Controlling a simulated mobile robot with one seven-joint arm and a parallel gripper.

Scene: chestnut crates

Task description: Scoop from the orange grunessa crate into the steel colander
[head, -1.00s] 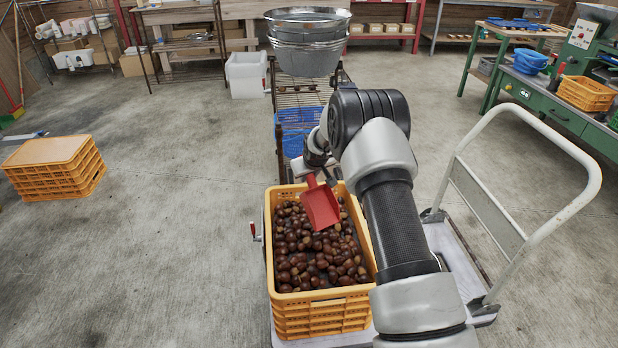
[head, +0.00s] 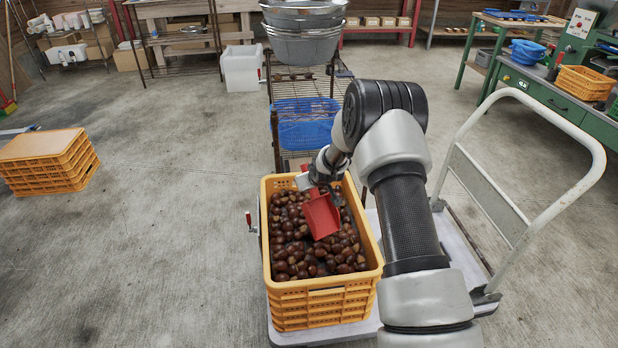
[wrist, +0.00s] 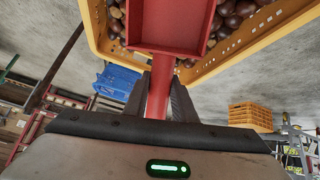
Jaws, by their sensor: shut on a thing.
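The orange crate (head: 322,289) stands on a flat cart in front of me, filled with brown chestnuts (head: 296,262). My gripper (wrist: 158,95) is shut on the handle of a red scoop (head: 321,216). The scoop's pan is low over the chestnuts in the right part of the crate; I cannot tell whether it touches them. In the wrist view the part of the pan that shows looks empty. The steel colander (head: 304,46) stands on top of the wire rack behind the crate, in a stack of metal vessels cut off by the top edge.
A blue basket (head: 305,124) sits on a lower shelf of the rack. The cart's white handle (head: 590,170) rises at the right. Stacked orange crates (head: 48,162) stand on the floor at the left. The floor between them and the cart is clear.

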